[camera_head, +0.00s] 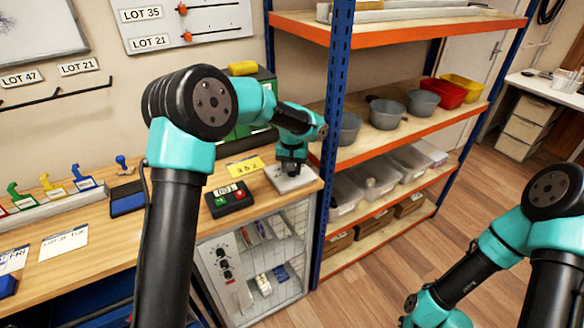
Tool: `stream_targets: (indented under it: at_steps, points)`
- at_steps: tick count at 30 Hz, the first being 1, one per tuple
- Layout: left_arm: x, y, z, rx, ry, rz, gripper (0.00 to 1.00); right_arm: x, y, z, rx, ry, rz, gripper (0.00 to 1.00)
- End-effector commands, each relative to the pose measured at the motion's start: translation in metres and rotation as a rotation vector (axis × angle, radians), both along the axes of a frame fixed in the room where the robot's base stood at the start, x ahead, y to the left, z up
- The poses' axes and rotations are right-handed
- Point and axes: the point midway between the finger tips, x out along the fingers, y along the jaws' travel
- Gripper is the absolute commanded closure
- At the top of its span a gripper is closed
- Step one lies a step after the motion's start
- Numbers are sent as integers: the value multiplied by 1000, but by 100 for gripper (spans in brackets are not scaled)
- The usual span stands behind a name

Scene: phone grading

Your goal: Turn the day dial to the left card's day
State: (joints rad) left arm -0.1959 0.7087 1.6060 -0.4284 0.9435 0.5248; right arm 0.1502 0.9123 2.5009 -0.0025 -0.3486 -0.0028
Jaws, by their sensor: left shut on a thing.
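My left gripper (290,172) points down over a pale grey plate (302,184) at the right end of the wooden bench. It is shut on the day dial on that plate; the gripper hides the dial, so its setting cannot be read. Two white cards lie at the bench's left. The left card (13,260) is cut by the picture edge and seems to end in "FRI". The other card (64,243) seems to end in "TUE". My right arm is at the lower right, over the floor; its gripper fingers do not show.
A black box (229,198) with a display and red and green buttons stands left of the plate, before a yellow note (246,167). A blue rack post (336,130) rises close right of the gripper.

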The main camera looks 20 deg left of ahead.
Motion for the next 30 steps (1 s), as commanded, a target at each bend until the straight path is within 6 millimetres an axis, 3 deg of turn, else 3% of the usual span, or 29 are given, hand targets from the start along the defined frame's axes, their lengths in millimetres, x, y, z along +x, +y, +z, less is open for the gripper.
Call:
stream_targets:
  at_steps: [21,30]
  points:
    - [0,0,0,0,-1,-668,88,0,0,0,0,0,0,100]
    - [0,0,0,0,-1,-846,88,0,0,0,0,0,0,100]
